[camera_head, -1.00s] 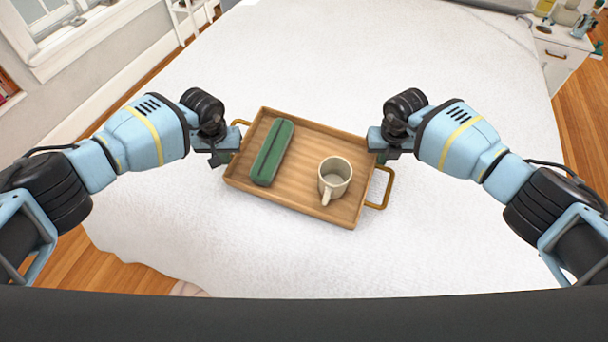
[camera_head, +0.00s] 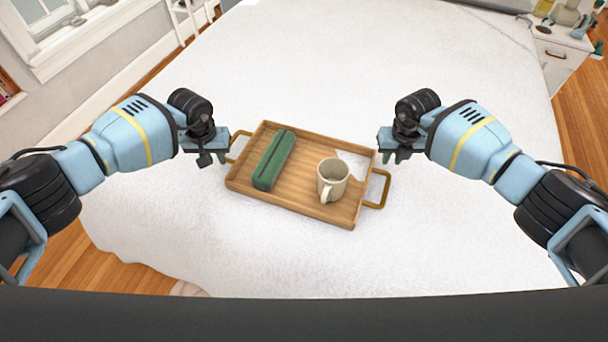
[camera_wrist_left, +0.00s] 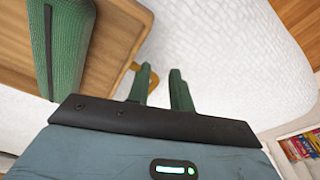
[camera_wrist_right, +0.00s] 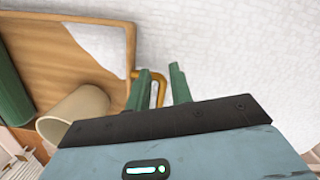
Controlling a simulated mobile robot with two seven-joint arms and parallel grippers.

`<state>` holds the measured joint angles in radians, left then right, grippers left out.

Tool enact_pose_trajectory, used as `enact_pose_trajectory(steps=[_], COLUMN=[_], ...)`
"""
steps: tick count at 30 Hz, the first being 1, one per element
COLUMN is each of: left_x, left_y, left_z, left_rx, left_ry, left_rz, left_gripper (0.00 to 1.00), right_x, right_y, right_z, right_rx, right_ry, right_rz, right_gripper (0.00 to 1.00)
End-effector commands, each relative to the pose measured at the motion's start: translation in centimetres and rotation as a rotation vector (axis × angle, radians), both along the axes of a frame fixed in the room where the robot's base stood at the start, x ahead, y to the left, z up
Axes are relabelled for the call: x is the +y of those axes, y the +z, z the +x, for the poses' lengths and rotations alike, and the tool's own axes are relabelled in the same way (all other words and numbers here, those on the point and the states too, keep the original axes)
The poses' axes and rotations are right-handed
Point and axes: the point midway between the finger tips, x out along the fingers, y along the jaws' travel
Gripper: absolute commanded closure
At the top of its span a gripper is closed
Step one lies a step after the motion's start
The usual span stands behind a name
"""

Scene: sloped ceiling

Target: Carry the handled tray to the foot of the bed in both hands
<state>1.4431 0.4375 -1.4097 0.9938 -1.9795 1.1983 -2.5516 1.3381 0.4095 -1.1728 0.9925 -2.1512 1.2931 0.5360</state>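The wooden tray (camera_head: 300,208) rests on the white bed, with a brass handle at its left end (camera_head: 238,143) and right end (camera_head: 377,190). A ribbed green case (camera_head: 273,160) lies in its left part. A cream mug (camera_head: 333,180) stands upright in its right part. My left gripper (camera_head: 207,160) is open beside the left handle; its fingers show apart in the left wrist view (camera_wrist_left: 160,85). My right gripper (camera_head: 398,158) is open above the right handle's far end. In the right wrist view its fingers (camera_wrist_right: 160,85) are apart, with the handle close to them.
A white patch (camera_head: 354,163) shows on the tray floor behind the mug; I cannot tell whether it is bedding. The bed (camera_head: 300,60) is clear around the tray. A white nightstand (camera_head: 560,60) with bottles stands at far right.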

Motion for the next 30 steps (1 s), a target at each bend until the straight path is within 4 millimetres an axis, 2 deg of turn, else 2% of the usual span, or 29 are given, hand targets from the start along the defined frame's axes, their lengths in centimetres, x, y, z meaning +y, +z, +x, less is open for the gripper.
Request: enact_pose_trajectory(steps=[6,10,24,30], left_x=[0.0,0.0,0.1,0.0], left_y=[0.2,1.3,9.7,11.5], left_z=[0.0,0.0,-1.3,-1.6], left_rx=[0.000,-0.003,-0.002,-0.001], left_ry=[0.000,0.000,0.000,0.000], left_rz=[0.000,-0.001,0.000,0.000], left_gripper=[0.78,0.78,0.78,0.78], right_x=[0.0,0.0,0.0,0.0], right_y=[0.0,0.0,0.0,0.0], right_z=[0.0,0.0,0.0,0.0], right_rx=[0.000,0.000,0.000,0.000], right_ry=[0.000,0.000,0.000,0.000], right_rz=[-0.001,-0.001,-0.001,-0.001], right_gripper=[0.78,0.78,0.78,0.78])
